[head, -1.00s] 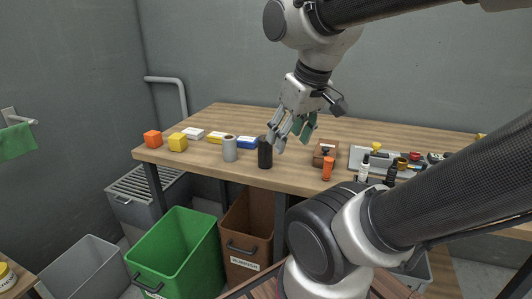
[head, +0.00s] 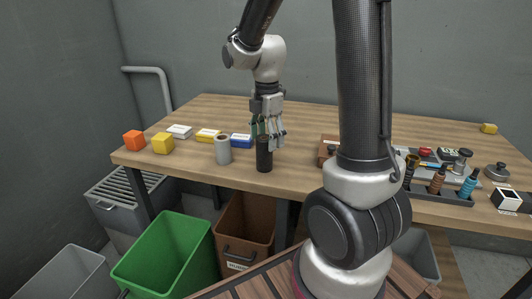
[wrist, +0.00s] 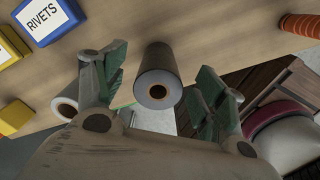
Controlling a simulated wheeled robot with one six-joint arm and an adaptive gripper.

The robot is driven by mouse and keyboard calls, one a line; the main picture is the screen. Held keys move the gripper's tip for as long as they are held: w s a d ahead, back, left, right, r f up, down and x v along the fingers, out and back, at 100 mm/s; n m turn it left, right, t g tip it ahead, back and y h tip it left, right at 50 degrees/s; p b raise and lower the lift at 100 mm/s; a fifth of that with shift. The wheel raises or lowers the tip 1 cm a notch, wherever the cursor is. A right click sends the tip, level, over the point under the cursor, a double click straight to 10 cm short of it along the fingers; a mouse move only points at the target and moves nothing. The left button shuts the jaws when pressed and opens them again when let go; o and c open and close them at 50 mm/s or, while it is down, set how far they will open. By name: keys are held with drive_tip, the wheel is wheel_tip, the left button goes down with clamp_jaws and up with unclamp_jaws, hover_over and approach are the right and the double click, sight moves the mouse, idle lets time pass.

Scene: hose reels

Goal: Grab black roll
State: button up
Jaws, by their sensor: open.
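The black roll (head: 264,155) stands upright near the front edge of the wooden table. In the wrist view the black roll (wrist: 157,72) shows its round end with a brown core, between my two fingers and a little beyond them. My gripper (head: 269,138) is just behind and above the roll in the head view, fingers pointing down. In the wrist view my gripper (wrist: 165,88) is open, with green finger pads on either side of the roll. I cannot tell whether any finger touches it.
A grey roll (head: 222,150) stands close to the left of the black roll. Blue (head: 240,140) and yellow (head: 208,135) boxes lie behind. A brown box (head: 328,148) is to the right. A green bin (head: 168,262) and brown bin (head: 244,235) stand below the table edge.

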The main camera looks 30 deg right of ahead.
sight(264, 153)
drive_tip(key=f, duration=0.3)
drive_tip(key=a+f, duration=0.1)
drive_tip(key=f, duration=0.1)
drive_tip(key=shift+s+f, duration=0.1)
drive_tip(key=shift+f, duration=0.15)
drive_tip(key=c, duration=1.2)
